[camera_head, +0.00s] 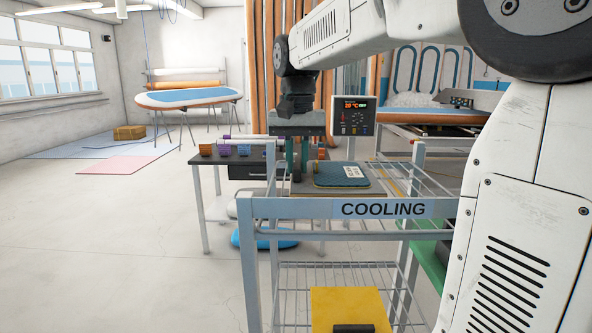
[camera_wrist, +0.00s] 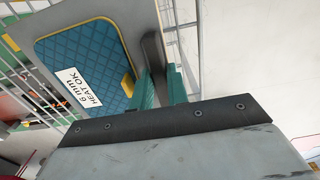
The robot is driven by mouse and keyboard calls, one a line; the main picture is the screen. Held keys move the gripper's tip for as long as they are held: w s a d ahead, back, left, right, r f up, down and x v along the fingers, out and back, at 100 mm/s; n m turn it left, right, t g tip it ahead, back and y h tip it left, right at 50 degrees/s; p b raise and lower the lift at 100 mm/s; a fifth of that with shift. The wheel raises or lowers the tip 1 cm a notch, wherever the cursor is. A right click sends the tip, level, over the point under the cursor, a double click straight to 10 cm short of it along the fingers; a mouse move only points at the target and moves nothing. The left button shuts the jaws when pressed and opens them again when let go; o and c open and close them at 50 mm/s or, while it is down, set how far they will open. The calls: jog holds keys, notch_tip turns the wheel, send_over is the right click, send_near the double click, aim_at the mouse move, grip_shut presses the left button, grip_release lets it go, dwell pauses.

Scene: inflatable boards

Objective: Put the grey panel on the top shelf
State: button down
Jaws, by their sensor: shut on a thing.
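The grey panel (camera_head: 303,188) lies roughly level at the top shelf of the rack marked COOLING (camera_head: 348,208). I cannot tell whether it touches the wires. A teal quilted pad (camera_head: 340,174) with yellow trim and a white label lies on it. In the wrist view the pad (camera_wrist: 85,70) reads "6 mm HEAT OK", and bare grey panel (camera_wrist: 127,17) shows around it. My gripper (camera_head: 297,168) points down at the panel's left side. Its teal fingers (camera_wrist: 161,88) are shut on the panel's dark handle (camera_wrist: 152,48).
A yellow panel (camera_head: 345,302) with a dark handle sits on the rack's lower shelf. A dark table (camera_head: 236,158) with small coloured blocks stands behind left. A control box (camera_head: 354,116) stands behind the rack. A blue board (camera_head: 265,239) lies low behind it. The floor at left is clear.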

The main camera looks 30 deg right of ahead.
jog(key=shift+f, duration=1)
jog(key=c, duration=1.4)
grip_release()
jog(key=shift+f, duration=0.15)
jog(key=shift+o, duration=0.2)
notch_tip(320, 180, up, 12)
